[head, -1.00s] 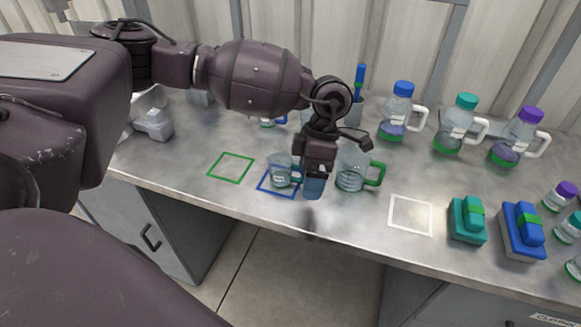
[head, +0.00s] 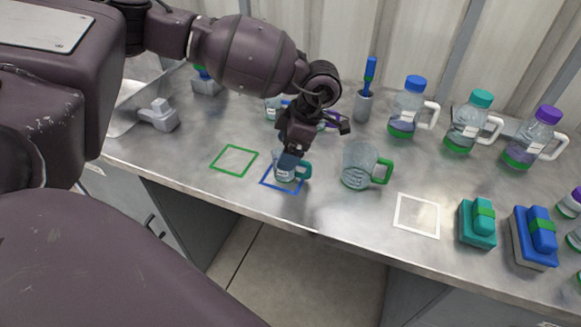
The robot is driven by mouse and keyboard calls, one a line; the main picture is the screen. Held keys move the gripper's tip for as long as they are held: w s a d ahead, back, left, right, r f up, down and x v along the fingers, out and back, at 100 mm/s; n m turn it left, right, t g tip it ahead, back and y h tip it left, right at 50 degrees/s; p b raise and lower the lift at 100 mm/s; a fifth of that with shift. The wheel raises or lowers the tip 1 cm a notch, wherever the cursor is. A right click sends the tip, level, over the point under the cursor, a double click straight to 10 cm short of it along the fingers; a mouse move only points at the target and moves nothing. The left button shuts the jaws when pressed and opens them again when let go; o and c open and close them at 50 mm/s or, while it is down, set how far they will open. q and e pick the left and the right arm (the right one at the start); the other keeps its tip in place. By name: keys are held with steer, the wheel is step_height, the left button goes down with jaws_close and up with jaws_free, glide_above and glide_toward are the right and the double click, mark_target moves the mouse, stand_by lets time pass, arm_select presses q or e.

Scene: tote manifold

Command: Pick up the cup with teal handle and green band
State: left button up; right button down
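A small clear cup with a teal handle (head: 286,175) stands in the blue square outline on the bench. Its handle points right; its upper part is partly hidden by my gripper, and I cannot make out a green band. My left gripper (head: 291,160) points down at the cup's rim, with its blue-grey fingertips overlapping the cup in the picture. I cannot tell whether the fingers are open or closed, or touching the cup. My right gripper is not in view.
A larger clear cup with a green handle (head: 360,168) stands close by on the right. Other cups are partly hidden behind my arm. Bottles with a blue lid (head: 408,112), a teal lid (head: 470,122) and a purple lid (head: 530,140) stand at the back right. The white square (head: 416,217) is empty.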

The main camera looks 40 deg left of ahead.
arm_select(q)
steer(key=x, duration=0.3)
steer(key=shift+f, duration=0.4)
steer(key=shift+a+f, duration=0.15)
steer(key=shift+f, duration=0.15)
